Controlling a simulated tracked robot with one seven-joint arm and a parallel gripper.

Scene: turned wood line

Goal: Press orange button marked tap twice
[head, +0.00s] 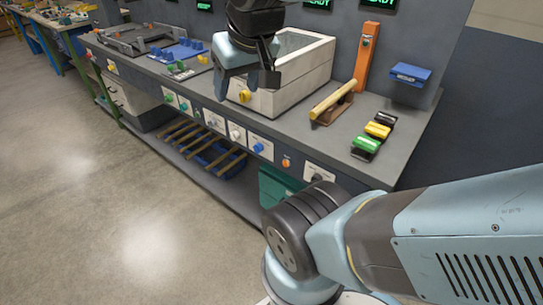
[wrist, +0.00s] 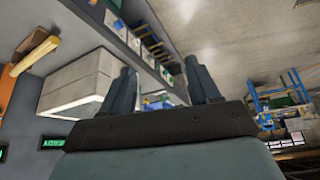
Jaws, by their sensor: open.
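A small orange button (head: 286,162) sits on a pale plate on the bench's front face, right of the blue knob. The labels are too small to read, so I cannot tell which is marked tap twice. My gripper (head: 246,88) is open and empty in the head view, in front of the white box and apart from both orange buttons. Its two fingers also show in the wrist view (wrist: 161,80), spread apart with nothing between them.
The white open box (head: 300,75) stands on the bench (head: 205,85). A wooden-handled tool (head: 333,102), coloured blocks (head: 373,135) and a blue box (head: 410,74) are to its right. Other knobs and buttons line the bench front. Slatted racks (head: 205,145) are below. The left floor is clear.

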